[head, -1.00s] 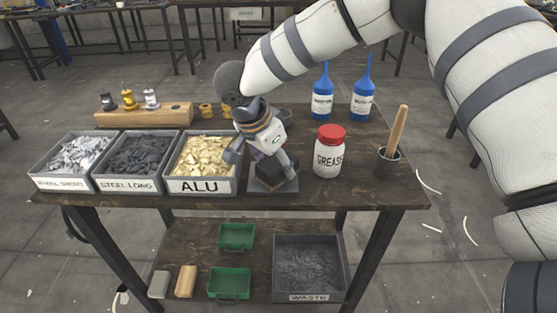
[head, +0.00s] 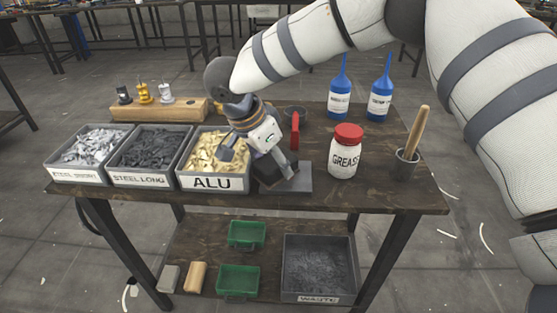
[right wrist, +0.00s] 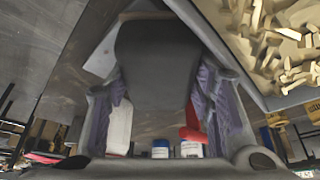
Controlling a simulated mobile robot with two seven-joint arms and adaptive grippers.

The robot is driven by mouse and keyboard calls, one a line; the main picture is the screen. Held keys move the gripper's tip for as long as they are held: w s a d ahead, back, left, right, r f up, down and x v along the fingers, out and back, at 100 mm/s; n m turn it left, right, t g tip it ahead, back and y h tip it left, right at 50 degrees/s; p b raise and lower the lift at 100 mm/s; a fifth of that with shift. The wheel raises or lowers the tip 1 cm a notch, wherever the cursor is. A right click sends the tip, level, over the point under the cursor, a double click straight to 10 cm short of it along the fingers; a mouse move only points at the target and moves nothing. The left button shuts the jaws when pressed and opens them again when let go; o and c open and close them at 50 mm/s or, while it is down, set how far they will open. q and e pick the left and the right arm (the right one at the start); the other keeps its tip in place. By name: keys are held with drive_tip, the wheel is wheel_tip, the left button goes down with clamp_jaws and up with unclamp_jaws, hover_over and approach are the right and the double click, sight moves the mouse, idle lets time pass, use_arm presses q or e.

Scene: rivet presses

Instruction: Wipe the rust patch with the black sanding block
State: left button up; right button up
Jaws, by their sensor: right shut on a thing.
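My right gripper (head: 268,168) reaches down over the left part of a flat grey plate (head: 300,180) on the workbench. It is shut on the black sanding block (right wrist: 158,65), which sits between the two fingers (right wrist: 158,108) in the right wrist view. In the head view the gripper mostly hides the block. I cannot tell whether the block touches the plate. No rust patch can be made out; the gripper and block cover part of the plate. My left gripper is not in view.
The ALU bin (head: 212,184) stands close left of the gripper, with the STEEL LONG bin (head: 140,180) beyond. A red upright object (head: 295,131) stands behind the plate. The grease jar (head: 346,155) and a brush pot (head: 405,165) are to the right.

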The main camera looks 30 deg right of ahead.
drive_tip(key=shift+r+p, duration=0.35)
drive_tip(key=shift+r, duration=0.25)
drive_tip(key=shift+s+d+f, duration=0.1)
drive_tip(key=shift+s+d, duration=0.05)
drive_tip(key=shift+d, duration=0.05)
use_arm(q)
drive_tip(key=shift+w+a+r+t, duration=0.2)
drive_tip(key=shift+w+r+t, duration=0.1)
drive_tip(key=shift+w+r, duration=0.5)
use_arm(e)
drive_tip(key=shift+s+d+f, duration=0.15)
drive_tip(key=shift+s+d, duration=0.35)
drive_tip(key=shift+d, duration=0.35)
drive_tip(key=shift+s+d+f, duration=0.1)
drive_tip(key=shift+s+d, duration=0.4)
drive_tip(key=shift+d, duration=0.35)
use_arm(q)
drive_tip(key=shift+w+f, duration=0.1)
use_arm(e)
wheel_tip(320, 180, up, 6)
drive_tip(key=shift+r, duration=0.1)
wheel_tip(320, 180, up, 3)
drive_tip(key=shift+f, duration=0.1)
